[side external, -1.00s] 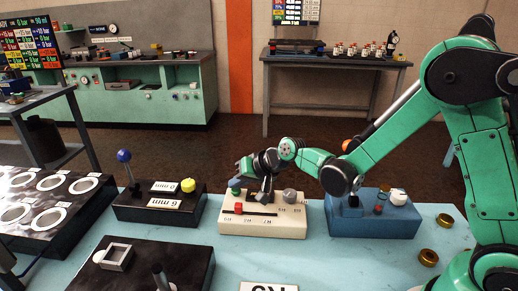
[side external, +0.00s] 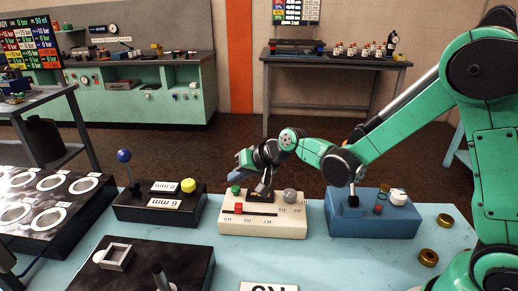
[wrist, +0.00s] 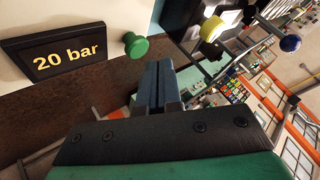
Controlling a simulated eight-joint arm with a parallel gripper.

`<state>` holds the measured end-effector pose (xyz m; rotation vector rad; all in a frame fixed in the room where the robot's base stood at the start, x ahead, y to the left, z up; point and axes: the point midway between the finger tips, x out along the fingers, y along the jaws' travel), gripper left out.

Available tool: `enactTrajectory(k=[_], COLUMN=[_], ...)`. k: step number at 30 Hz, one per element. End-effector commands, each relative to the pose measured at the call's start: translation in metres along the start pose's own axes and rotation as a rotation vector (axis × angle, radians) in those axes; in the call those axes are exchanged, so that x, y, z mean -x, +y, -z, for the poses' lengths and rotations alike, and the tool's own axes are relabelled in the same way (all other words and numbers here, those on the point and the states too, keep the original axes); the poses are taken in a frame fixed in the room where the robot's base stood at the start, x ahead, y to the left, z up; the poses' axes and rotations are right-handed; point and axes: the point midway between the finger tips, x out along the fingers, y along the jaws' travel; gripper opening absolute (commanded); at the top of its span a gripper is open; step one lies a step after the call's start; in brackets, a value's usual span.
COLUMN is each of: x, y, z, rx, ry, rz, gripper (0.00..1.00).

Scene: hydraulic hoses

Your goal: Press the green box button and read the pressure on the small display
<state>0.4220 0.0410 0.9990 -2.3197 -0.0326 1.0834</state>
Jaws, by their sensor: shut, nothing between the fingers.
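The green button (side external: 236,190) stands at the back left corner of a cream box (side external: 275,226). In the wrist view the button (wrist: 135,45) is fully visible, left of my fingertips. The small dark display (wrist: 68,52) beside it reads "20 bar" in yellow. In the side view the display (side external: 258,195) is small and its reading is too small to make out. My gripper (side external: 241,172) is just above the button. Its fingers (wrist: 158,85) are shut and empty, and appear apart from the button.
The cream box also carries a red slider (side external: 238,208) and a grey knob (side external: 290,196). A black box with a yellow knob (side external: 188,185) and a blue-balled lever (side external: 124,156) stands left. A blue box (side external: 372,222) stands right. Brass rings (side external: 428,257) lie further right.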

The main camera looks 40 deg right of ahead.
Motion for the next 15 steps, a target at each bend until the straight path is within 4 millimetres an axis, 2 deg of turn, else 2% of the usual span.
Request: enactTrajectory(k=[5,15], x=[0.004,0.027], y=[-0.003,-0.020], z=[0.003,0.020], rx=[0.000,0.000], ry=[0.000,0.000], rz=[0.000,0.000], gripper=[0.00,0.00])
